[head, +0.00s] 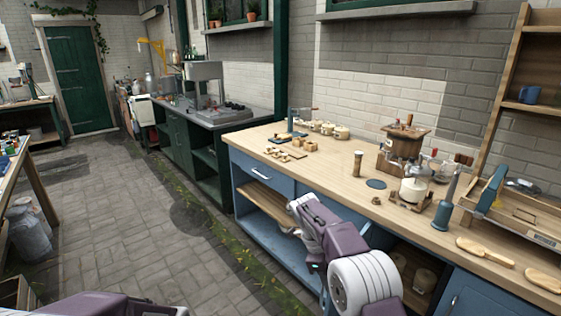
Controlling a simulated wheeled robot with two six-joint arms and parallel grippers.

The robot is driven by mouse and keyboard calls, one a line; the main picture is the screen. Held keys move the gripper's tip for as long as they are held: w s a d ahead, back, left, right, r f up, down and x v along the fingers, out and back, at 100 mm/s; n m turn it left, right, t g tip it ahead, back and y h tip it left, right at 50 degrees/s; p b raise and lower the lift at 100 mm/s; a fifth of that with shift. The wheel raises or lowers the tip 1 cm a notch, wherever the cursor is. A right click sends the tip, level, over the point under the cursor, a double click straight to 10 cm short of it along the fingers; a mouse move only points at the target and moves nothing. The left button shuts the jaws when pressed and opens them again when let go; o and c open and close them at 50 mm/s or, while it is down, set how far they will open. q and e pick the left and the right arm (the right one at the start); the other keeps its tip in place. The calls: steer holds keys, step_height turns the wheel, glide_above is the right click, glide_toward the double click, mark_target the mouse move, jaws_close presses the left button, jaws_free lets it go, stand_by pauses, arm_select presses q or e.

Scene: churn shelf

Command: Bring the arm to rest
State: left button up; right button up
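My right arm reaches in from the bottom right, in front of the blue workbench (262,225). Its far end, with my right gripper (300,208), is beside the bench's open lower bay, below the worktop. The fingers are too small and turned away to show whether they are open or shut, and I see nothing clearly held. Only a purple and white part of my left arm shows along the bottom left edge. My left gripper is out of the picture.
The wooden worktop (335,178) carries a glass churn (414,186), a wooden box with a crank (402,145), a blue pump-like cylinder (446,205) and a wooden paddle (485,252). A blue mug (528,94) stands on a shelf. The paved floor (130,220) at left is mostly clear.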

steer(key=s+d+f+n+y+b, duration=0.1)
steer(key=s+d+n+y+b, duration=0.3)
steer(key=s, duration=0.6)
steer(key=s+f+n+t+b, duration=0.1)
steer(key=s+f+n, duration=0.4)
steer(key=s+n, duration=0.25)
steer(key=s+f+n+b, duration=0.1)
steer(key=s+f+n, duration=0.55)
steer(key=s, duration=0.25)
step_height(320, 180, up, 22)
steer(key=w+n+p, duration=0.1)
steer(key=n+p, duration=0.3)
steer(key=p, duration=1.6)
steer(key=shift+w+a+t+p, duration=0.2)
steer(key=shift+w+t+p, duration=0.1)
steer(key=shift+w+t, duration=0.1)
steer(key=shift+f, duration=0.15)
